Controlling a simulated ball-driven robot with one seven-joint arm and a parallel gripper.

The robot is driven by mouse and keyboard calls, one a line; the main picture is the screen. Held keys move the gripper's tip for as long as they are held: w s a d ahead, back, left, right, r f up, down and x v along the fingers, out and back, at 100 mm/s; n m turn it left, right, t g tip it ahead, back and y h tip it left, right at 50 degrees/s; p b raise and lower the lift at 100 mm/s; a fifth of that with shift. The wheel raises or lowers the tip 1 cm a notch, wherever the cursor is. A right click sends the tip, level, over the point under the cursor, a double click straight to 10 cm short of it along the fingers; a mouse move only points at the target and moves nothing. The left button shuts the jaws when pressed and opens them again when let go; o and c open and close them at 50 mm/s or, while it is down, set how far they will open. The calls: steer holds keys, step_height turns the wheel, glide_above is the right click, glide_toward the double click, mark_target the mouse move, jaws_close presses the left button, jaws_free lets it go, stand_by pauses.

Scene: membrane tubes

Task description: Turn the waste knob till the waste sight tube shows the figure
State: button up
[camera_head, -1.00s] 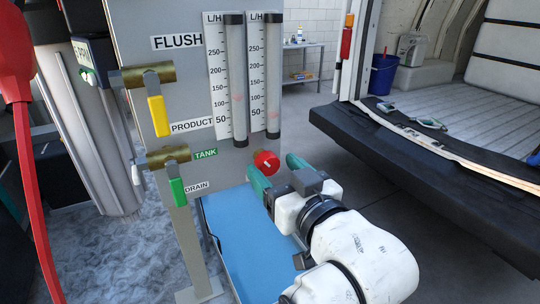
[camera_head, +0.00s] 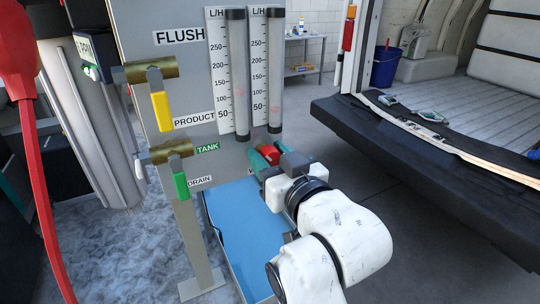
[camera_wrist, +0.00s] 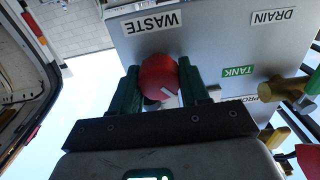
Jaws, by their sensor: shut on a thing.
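The red waste knob (camera_head: 268,154) is on the grey panel (camera_head: 197,80), below the sight tubes. My gripper (camera_head: 265,156) is around it, and in the wrist view its green fingers (camera_wrist: 160,90) are closed on both sides of the knob (camera_wrist: 158,76). A white mark shows on the knob's face. The WASTE label (camera_wrist: 153,23) is beside it in the wrist view. Two sight tubes with L/H scales stand side by side, a left one (camera_head: 237,75) and a right one (camera_head: 274,70). A faint reddish float shows in each, low on the scale. Their exact readings are too small to tell.
Brass valves with a yellow handle (camera_head: 160,111) and a green handle (camera_head: 181,186) are left of the tubes. A blue surface (camera_head: 243,235) lies below the panel. A red hose (camera_head: 40,190) hangs at the far left. A van's open load bed (camera_head: 460,110) is at the right.

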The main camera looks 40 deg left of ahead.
steer(key=shift+c, duration=1.4)
steer(key=n+b, duration=0.2)
steer(key=b, duration=0.1)
steer(key=shift+f+n, duration=0.2)
steer(key=shift+n, duration=0.1)
steer(key=shift+s+r+n+b, duration=0.1)
steer(key=shift+n+b, duration=1.6)
steer(key=shift+n, duration=0.3)
steer(key=shift+r, duration=0.1)
steer(key=o, duration=1)
